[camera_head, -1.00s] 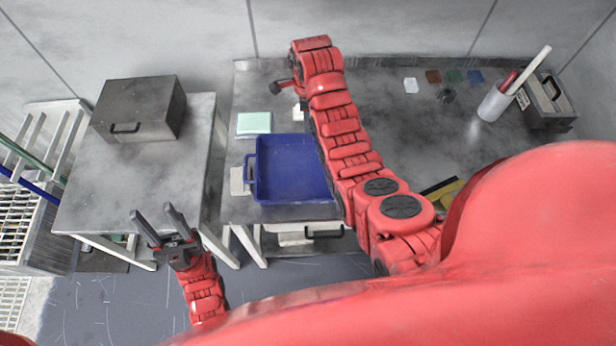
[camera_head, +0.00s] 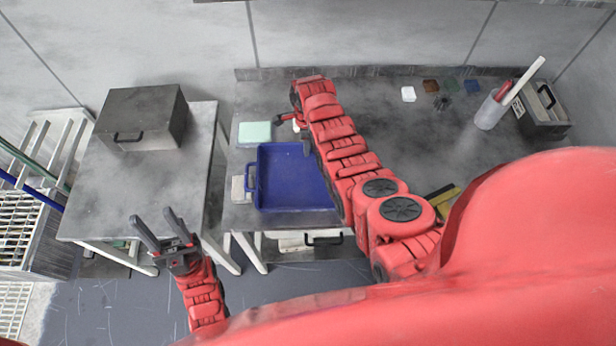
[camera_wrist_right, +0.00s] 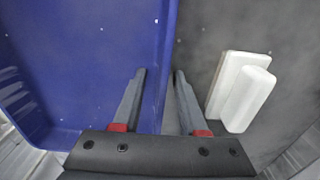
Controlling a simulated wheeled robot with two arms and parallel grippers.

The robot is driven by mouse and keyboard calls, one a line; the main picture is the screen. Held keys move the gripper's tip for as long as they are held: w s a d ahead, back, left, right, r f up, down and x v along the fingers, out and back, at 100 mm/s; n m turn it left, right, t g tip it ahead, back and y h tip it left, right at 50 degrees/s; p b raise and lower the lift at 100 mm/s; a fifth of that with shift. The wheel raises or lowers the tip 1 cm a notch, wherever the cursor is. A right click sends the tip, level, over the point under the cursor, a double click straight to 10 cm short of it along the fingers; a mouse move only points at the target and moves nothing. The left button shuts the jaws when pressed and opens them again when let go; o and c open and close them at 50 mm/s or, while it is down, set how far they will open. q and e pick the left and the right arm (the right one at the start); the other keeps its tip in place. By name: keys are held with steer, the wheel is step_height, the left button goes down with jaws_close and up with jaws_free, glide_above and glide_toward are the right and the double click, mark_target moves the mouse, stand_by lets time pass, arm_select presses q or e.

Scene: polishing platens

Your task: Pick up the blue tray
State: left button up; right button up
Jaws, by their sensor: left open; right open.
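The blue tray (camera_head: 290,178) lies on the right-hand grey table, with a handle at its left side. It also fills the left of the right wrist view (camera_wrist_right: 75,60). My right gripper (camera_wrist_right: 160,72) is open. In the wrist view, one finger is over the tray's inside and the other is outside, with the tray's side wall between them. I cannot tell whether they touch it. In the head view my right arm partly hides this gripper and the tray's right side. My left gripper (camera_head: 153,226) is open and empty, in front of the left table, away from the tray.
Two white blocks (camera_wrist_right: 240,92) lie beside the right finger. A pale green block (camera_head: 254,132) is behind the tray. A dark metal box (camera_head: 142,117) stands on the left table (camera_head: 95,205).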

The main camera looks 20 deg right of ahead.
jaws_close()
stand_by(1.4)
